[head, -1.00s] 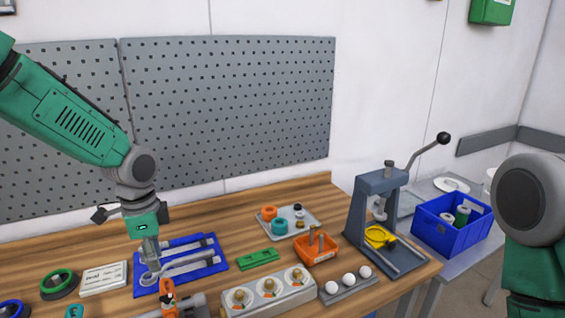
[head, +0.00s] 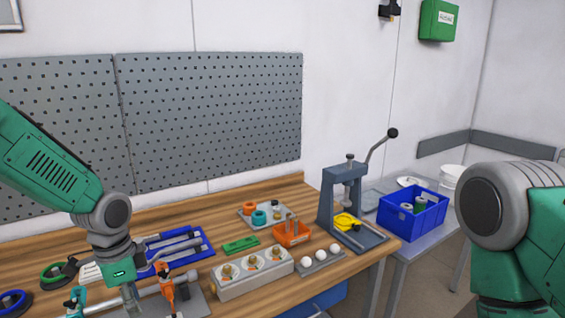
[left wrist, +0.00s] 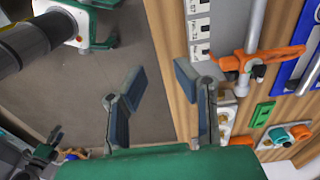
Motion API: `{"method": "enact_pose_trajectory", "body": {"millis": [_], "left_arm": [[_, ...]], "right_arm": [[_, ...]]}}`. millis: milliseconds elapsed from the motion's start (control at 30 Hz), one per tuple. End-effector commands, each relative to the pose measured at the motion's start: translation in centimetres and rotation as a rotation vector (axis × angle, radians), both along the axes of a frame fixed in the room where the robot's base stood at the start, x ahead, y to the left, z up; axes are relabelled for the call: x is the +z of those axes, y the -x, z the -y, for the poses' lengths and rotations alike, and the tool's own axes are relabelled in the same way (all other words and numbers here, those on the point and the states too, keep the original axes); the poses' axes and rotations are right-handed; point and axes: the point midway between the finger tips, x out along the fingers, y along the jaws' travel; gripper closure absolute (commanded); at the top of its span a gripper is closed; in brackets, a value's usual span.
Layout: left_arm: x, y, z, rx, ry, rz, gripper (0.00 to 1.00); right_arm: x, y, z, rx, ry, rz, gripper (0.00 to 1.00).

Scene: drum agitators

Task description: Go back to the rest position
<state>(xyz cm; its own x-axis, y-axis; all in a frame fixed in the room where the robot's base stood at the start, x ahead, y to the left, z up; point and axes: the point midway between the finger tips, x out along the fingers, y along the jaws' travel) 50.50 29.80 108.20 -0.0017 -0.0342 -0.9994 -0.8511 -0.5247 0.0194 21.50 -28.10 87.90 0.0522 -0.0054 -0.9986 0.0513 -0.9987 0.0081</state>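My left gripper (head: 130,300) is low at the near side of the bench, left of the orange clamps, at the bottom of the head view. In the left wrist view its two dark fingers (left wrist: 162,80) are spread apart with nothing between them. They are over the grey floor beside the wooden bench edge. My right arm's green and grey link shows at the right of the head view, but its gripper is out of the frame.
A blue tray with wrenches (head: 207,254), a grey block with knobs (head: 228,290), an orange bin (head: 293,240) and a lever press (head: 327,205) stand on the bench. An orange clamp on a bar (left wrist: 245,60) is right of the left fingers. A blue crate (head: 422,222) stands on the side table.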

Motion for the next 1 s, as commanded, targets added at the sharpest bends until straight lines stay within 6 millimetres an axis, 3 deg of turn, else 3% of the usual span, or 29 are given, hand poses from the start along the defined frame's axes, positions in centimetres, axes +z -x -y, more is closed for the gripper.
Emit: {"method": "enact_pose_trajectory", "body": {"millis": [267,367,467,600,700,833,1000], "left_arm": [[-8.5,3.8,1.9,0.127,0.041,-0.015,0.74],[-12.7,5.9,2.8,0.2,0.058,-0.025,0.74],[-18.3,9.1,3.6,0.309,0.073,-0.04,0.74],[-27.1,15.7,4.2,0.523,0.074,-0.052,0.74],[-32.0,20.7,3.9,0.683,0.054,-0.043,0.74],[-35.9,26.0,2.8,0.848,0.018,-0.012,0.74],[-37.3,29.0,1.8,0.954,-0.01,0.028,0.74]], "right_arm": [[-3.0,0.0,0.0,0.0,0.0,0.001,0.6],[-4.5,0.0,0.0,0.0,0.0,0.0,0.6],[-6.6,0.0,0.0,0.0,0.0,0.0,0.6],[-10.5,0.0,0.0,0.0,0.0,0.0,0.6],[-13.1,0.0,0.0,0.0,0.0,0.0,0.6],[-15.7,0.0,0.0,0.0,0.0,0.0,0.6],[-17.0,0.0,0.0,0.0,0.0,0.0,0.6]]}}
